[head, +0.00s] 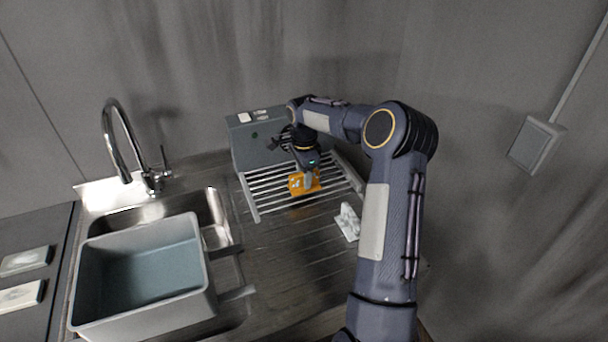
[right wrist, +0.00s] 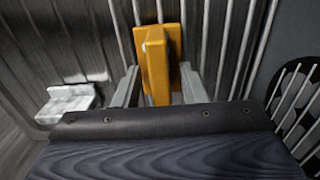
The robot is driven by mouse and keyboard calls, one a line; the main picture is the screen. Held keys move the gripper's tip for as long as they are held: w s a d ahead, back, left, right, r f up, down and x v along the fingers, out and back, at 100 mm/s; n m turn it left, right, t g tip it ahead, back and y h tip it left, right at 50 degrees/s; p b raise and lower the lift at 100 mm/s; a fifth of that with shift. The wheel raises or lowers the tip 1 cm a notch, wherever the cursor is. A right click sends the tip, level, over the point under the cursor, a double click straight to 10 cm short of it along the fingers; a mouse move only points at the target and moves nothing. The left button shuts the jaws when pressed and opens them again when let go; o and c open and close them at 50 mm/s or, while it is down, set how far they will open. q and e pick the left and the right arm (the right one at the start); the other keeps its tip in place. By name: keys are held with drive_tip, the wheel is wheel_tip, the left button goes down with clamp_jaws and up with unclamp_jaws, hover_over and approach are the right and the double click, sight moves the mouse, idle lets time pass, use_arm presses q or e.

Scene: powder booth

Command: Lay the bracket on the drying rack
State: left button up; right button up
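The orange bracket (head: 304,183), a plate with an upright part, is at the slatted drying rack (head: 262,192) in the head view. My right gripper (head: 308,178) comes down on it from above. In the right wrist view the orange bracket (right wrist: 156,65) fills the space between the two pale fingers, and the gripper (right wrist: 158,85) looks shut on it. The rack's bars (right wrist: 225,50) run just behind the bracket. Whether its full weight rests on the bars I cannot tell. My left gripper is in neither view.
A white bracket-like piece (head: 348,222) lies on the ribbed drainboard (head: 290,240), right of the rack's front. A grey box (head: 240,150) stands behind the rack. A grey tub (head: 90,290) sits over the sink at left, near the tap (head: 112,140). Pale pieces lie at far left.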

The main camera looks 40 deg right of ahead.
wheel_tip(320, 180, up, 12)
drive_tip(key=r, duration=0.1)
drive_tip(key=s+a+r+n+t, duration=0.1)
drive_tip(key=s+a+r+n, duration=0.3)
drive_tip(key=a, duration=0.1)
drive_tip(key=s+a+r+n+t, duration=0.2)
drive_tip(key=s+a+n, duration=0.4)
drive_tip(key=s+a, duration=0.15)
drive_tip(key=s+a+f+n+t+y, duration=0.1)
drive_tip(key=s+a+f+n, duration=0.3)
drive_tip(key=s, duration=0.4)
drive_tip(key=s+a+f+n+t+y, duration=0.1)
drive_tip(key=s+a+f+n+y, duration=0.1)
drive_tip(key=s+a+f+n, duration=0.3)
drive_tip(key=s+a+n+b, duration=0.1)
drive_tip(key=s+a, duration=0.2)
drive_tip(key=s, duration=0.1)
drive_tip(key=shift+a+t+y, duration=0.2)
drive_tip(key=shift+t+y, duration=0.1)
drive_tip(key=shift+y, duration=0.1)
drive_tip(key=shift+s, duration=0.1)
